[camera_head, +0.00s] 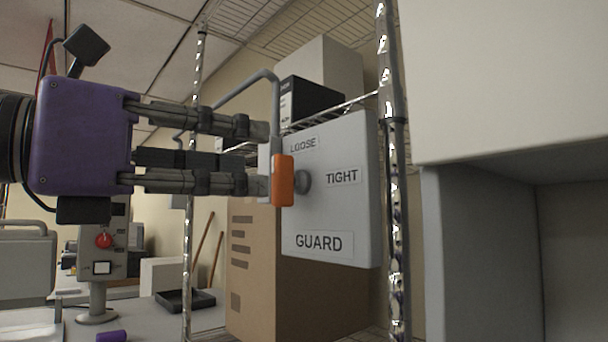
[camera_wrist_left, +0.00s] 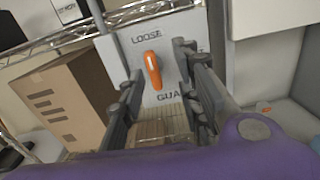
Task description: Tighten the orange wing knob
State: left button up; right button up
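The orange wing knob (camera_head: 283,180) stands out from a light grey panel (camera_head: 340,215) marked LOOSE, TIGHT and GUARD. In the head view the knob's wing is upright, with its long side vertical. My purple left gripper (camera_head: 262,158) comes in from the left, its fingertips close to the knob. In the left wrist view the knob (camera_wrist_left: 152,70) is upright, slightly tilted, between the two spread fingers (camera_wrist_left: 155,85), with gaps on both sides. The left gripper is open. Contact with the knob cannot be made out. My right gripper is in neither view.
Chrome posts (camera_head: 397,200) and a wire shelf flank the panel. A cardboard box (camera_head: 255,270) stands below and behind it. A grey cabinet (camera_head: 480,240) is close on the right. A stand with a red button (camera_head: 103,241) and a black tray (camera_head: 185,300) are at lower left.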

aim_at(274, 172)
pick_arm(q)
jog(key=shift+w+a+f, duration=0.1)
jog(key=shift+w+f, duration=0.25)
jog(key=shift+w, duration=0.05)
jog(key=shift+w+n, duration=0.2)
jog(key=shift+n, duration=0.1)
jog(key=shift+p+x, duration=0.5)
jog(key=shift+x, duration=0.55)
jog(key=x, duration=0.4)
jog(key=shift+p, duration=0.3)
jog(key=shift+w+d+f, duration=0.15)
jog(key=shift+w+d, duration=0.05)
jog(key=shift+w, duration=0.15)
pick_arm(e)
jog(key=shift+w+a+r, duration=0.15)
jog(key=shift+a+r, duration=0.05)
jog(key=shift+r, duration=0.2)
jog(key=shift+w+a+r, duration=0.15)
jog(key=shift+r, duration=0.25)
pick_arm(q)
jog(key=shift+c, duration=0.5)
grip_shut()
